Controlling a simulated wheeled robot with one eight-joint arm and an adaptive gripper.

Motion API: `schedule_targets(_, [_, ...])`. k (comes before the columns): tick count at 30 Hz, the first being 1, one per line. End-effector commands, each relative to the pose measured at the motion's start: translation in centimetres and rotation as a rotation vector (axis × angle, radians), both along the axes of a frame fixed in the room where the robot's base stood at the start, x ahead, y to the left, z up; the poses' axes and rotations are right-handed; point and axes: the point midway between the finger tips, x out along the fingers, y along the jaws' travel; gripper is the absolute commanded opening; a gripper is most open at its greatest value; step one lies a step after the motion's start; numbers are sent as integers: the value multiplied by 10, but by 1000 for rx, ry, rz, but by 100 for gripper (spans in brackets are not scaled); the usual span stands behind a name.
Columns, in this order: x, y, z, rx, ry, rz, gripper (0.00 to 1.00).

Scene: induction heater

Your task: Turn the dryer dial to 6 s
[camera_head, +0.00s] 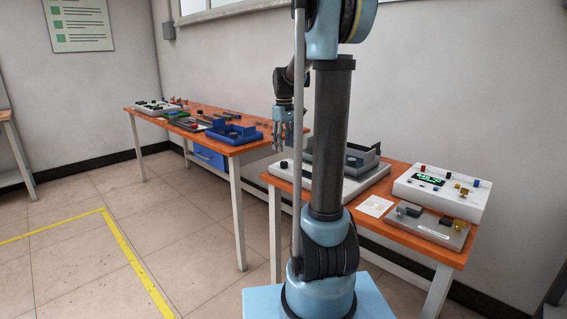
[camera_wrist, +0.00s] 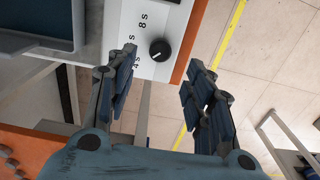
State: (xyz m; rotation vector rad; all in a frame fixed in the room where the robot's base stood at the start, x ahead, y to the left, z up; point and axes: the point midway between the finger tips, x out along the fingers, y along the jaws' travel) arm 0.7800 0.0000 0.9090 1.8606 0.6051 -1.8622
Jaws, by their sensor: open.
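The black round dial (camera_wrist: 160,50) sits on the white panel (camera_wrist: 160,15) of the dryer in the wrist view. Printed marks "8 s" and "4 s" show left of it; the mark between them is partly hidden by a finger. A small pale line on the dial seems to point lower left, toward "4 s". My gripper (camera_wrist: 162,62) is open, its fingers on either side of the dial in the picture; contact cannot be told. In the head view my gripper (camera_head: 288,126) is above the front left corner of the dryer (camera_head: 372,184), partly hidden behind my arm.
The dryer stands on an orange-topped table (camera_head: 404,238) beside a white control box (camera_head: 441,196), a grey fixture (camera_head: 428,228) and a paper sheet (camera_head: 375,206). Another orange table (camera_head: 245,147) with a blue tray (camera_head: 232,135) stands at left. The floor between is clear.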

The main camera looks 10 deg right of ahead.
Motion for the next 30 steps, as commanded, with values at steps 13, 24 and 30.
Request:
schedule_targets(13, [0,0,-66,0,0,0,48])
schedule_targets(24, [0,0,-78,0,0,0,48])
schedule_targets(30, [0,0,-78,0,0,0,32])
